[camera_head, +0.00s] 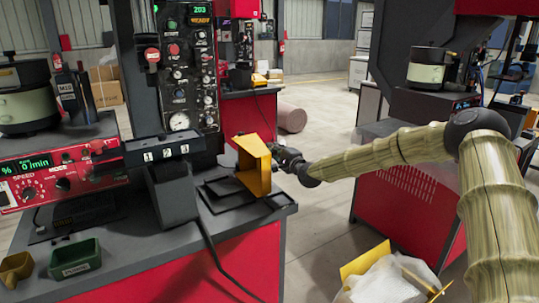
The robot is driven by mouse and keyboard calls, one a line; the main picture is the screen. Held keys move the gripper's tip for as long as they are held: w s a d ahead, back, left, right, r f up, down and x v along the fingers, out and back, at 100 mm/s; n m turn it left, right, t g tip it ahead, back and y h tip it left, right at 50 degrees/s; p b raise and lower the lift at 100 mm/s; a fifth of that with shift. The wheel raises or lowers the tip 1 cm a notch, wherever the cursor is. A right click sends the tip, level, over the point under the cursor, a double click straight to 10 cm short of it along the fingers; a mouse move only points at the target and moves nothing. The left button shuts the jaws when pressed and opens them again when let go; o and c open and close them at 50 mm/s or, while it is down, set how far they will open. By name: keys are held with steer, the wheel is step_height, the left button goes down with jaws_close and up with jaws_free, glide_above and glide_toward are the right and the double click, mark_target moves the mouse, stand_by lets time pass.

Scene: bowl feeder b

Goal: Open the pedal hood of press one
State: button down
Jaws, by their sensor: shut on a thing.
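The yellow pedal hood (256,168) stands at the right end of the grey-topped bench, tilted up, over a dark flat frame (222,194). My gripper (274,152) reaches in from the right and is shut on the hood's right side. The fingertips are small and partly hidden by the hood and the dark wrist. The press's control panel (188,70), with a green "203" display, gauges and knobs, stands behind the hood.
A grey box marked 1 2 3 (164,150) stands left of the hood, with a dark cable running over the bench edge. A green bin (75,258) sits at front left. A red machine (405,205) stands behind my arm. Floor shows between the bench and that machine.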

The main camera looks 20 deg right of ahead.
steer(key=shift+w+d+f+m+b, duration=0.1)
steer(key=shift+d+f+m+b, duration=0.2)
steer(key=shift+f+b, duration=0.05)
stand_by(0.3)
steer(key=c, duration=1.5)
jaws_free()
steer(key=v, duration=1.2)
steer(key=shift+d, duration=0.1)
